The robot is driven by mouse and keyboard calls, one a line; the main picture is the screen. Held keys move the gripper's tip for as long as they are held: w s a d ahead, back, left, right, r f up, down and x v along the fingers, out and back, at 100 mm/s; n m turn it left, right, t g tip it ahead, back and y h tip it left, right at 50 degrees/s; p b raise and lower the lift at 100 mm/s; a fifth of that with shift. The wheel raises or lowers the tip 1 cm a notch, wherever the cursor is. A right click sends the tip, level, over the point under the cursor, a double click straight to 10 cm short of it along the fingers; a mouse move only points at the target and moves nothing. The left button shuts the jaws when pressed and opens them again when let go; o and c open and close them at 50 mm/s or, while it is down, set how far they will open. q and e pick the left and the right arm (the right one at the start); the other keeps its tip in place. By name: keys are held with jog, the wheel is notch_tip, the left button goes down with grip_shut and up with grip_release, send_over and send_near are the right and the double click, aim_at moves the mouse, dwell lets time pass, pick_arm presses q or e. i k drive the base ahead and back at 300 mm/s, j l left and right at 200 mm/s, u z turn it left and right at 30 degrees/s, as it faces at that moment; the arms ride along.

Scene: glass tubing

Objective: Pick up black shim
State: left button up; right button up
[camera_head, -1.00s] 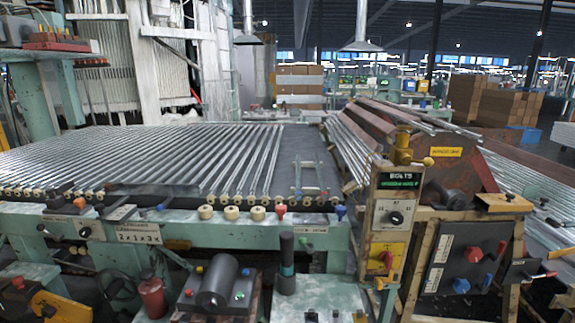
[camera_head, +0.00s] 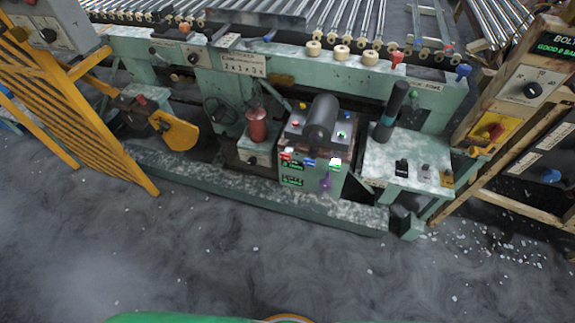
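A small black piece (camera_head: 402,168), which may be the black shim, stands on a pale, worn side table (camera_head: 385,168) at the right of the machine. It is too small to make out its exact shape. A small grey piece (camera_head: 425,173) and a small yellow piece (camera_head: 447,178) stand in a row to its right. A dark upright cylinder (camera_head: 393,105) with a green band stands behind them on the same table. Neither of my grippers is in view.
A control box with a dark roller (camera_head: 322,120) and coloured buttons stands left of the side table. A red canister (camera_head: 257,126) is farther left. A yellow slatted frame (camera_head: 80,120) stands at the left. The grey floor (camera_head: 260,260) in front is clear apart from scattered chips.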

aim_at(401, 168)
jog(key=z, duration=1.25)
